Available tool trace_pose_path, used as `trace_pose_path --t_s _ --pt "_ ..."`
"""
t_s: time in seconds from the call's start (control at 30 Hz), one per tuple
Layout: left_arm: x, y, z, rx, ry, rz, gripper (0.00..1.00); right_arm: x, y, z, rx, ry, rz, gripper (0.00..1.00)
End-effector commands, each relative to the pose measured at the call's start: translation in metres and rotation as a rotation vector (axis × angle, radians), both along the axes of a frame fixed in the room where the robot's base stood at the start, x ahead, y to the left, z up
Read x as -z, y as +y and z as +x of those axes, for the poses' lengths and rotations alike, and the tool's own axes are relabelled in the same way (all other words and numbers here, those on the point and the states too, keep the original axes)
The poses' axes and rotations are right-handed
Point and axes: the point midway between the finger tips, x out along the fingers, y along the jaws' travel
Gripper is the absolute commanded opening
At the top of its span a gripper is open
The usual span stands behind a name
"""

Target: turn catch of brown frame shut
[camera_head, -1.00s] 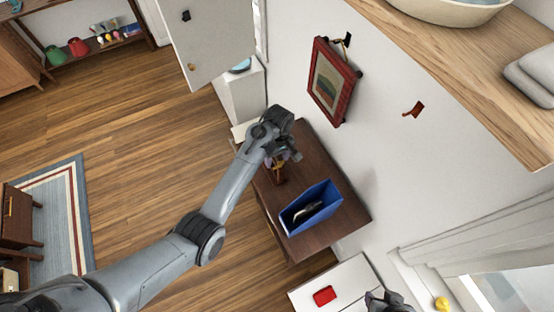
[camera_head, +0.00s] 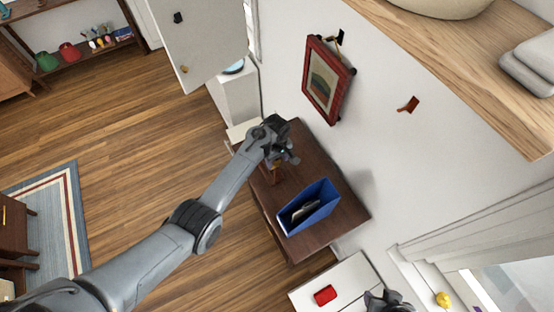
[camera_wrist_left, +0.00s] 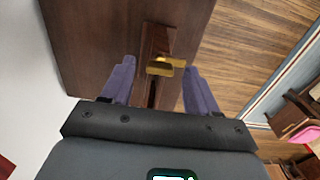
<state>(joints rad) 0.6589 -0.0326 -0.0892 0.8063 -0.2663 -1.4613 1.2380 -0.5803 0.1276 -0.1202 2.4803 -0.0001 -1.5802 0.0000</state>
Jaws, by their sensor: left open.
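The brown frame (camera_head: 275,174) stands on the dark brown table, partly hidden under my left gripper in the head view. In the left wrist view the brown frame (camera_wrist_left: 153,48) appears as a narrow brown piece, with a gold catch (camera_wrist_left: 160,68) on it. My left gripper (camera_head: 287,158) is open above the frame. In the wrist view its two purple fingers (camera_wrist_left: 153,84) lie on either side of the catch, with gaps and no visible contact. My right gripper (camera_head: 387,302) shows only partly at the bottom edge; its fingertips are unclear.
A blue bin (camera_head: 310,207) with items in it stands on the dark table (camera_head: 345,222) beside the frame. A red-framed picture (camera_head: 326,80) hangs on the wall behind. A white surface holding a red object (camera_head: 325,295) lies nearer. Open floor is at left.

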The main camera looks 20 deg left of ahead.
Motion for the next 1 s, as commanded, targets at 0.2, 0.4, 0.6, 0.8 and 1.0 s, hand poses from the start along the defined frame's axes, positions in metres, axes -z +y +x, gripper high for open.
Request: trace_pose_path --t_s 0.2,0.4,0.6,0.8,1.0 --pt "0.0054 0.0003 0.0001 0.000 0.000 0.000 0.60 0.0007 0.0000 0.0002 0.001 -0.001 0.000 0.43" --pt "0.0054 0.0001 0.0000 0.000 0.000 0.000 0.58 0.0005 0.0008 0.0003 0.003 0.000 0.004 0.43" --pt "0.0054 0.0001 -0.0001 0.000 0.000 0.000 0.27 0.0004 0.0020 0.0004 0.007 -0.001 0.009 0.43" --pt "0.0055 0.0000 -0.0001 0.001 0.000 0.000 0.03 0.0003 0.0024 0.0005 0.008 0.000 0.011 0.43" --pt "0.0048 -0.0001 -0.0001 0.020 0.000 0.000 0.03 -0.0012 0.0024 0.0004 0.007 0.000 0.011 0.43"
